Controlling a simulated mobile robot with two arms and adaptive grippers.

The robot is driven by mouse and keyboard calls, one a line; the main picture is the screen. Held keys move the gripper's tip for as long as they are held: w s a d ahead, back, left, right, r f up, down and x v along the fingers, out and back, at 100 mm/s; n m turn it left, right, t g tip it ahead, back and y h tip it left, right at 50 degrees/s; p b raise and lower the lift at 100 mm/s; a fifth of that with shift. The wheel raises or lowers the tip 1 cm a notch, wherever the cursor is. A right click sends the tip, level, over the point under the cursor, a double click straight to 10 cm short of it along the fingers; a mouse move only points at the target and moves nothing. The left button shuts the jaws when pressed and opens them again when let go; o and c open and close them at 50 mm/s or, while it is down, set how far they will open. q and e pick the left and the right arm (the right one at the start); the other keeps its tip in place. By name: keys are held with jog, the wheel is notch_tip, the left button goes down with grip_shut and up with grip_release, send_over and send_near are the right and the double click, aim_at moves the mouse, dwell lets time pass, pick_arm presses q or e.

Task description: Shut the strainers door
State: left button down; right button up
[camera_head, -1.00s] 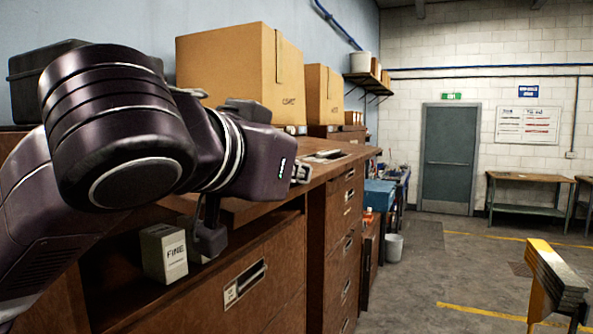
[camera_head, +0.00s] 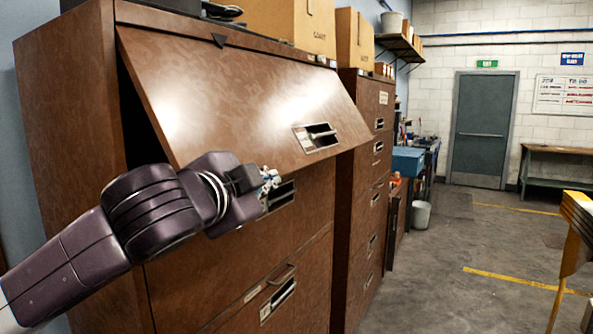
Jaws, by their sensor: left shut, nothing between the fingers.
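The strainers door, a brown wood-grain flip-up panel (camera_head: 235,85), hangs from the cabinet's top edge. It is tilted outward, with its lower edge standing away from the cabinet front. A dark gap shows at its left side. A metal handle plate (camera_head: 318,137) sits near its lower right corner. My left gripper (camera_head: 270,180) is shut and empty, just below the door's lower edge and in front of the cabinet. I cannot tell whether it touches the door. The inside of the compartment is hidden behind the door. My right gripper is not in view.
Below are closed drawers with handles (camera_head: 278,300). A second brown cabinet (camera_head: 365,180) stands to the right. Cardboard boxes (camera_head: 285,25) sit on top. A yellow-edged stand (camera_head: 572,225) is at the right. The floor (camera_head: 440,240) between is clear.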

pick_arm(q)
jog(key=w+a+f+m, duration=0.2)
jog(key=w+a+f, duration=0.1)
jog(key=a, duration=0.2)
jog(key=w+a+f+m+t+b, duration=0.1)
jog(key=w+a+f+m, duration=0.1)
jog(key=w+a, duration=0.2)
jog(key=shift+w+a+f+m+t, duration=0.3)
jog(key=shift+a+f+m, duration=0.1)
jog(key=shift+a, duration=0.55)
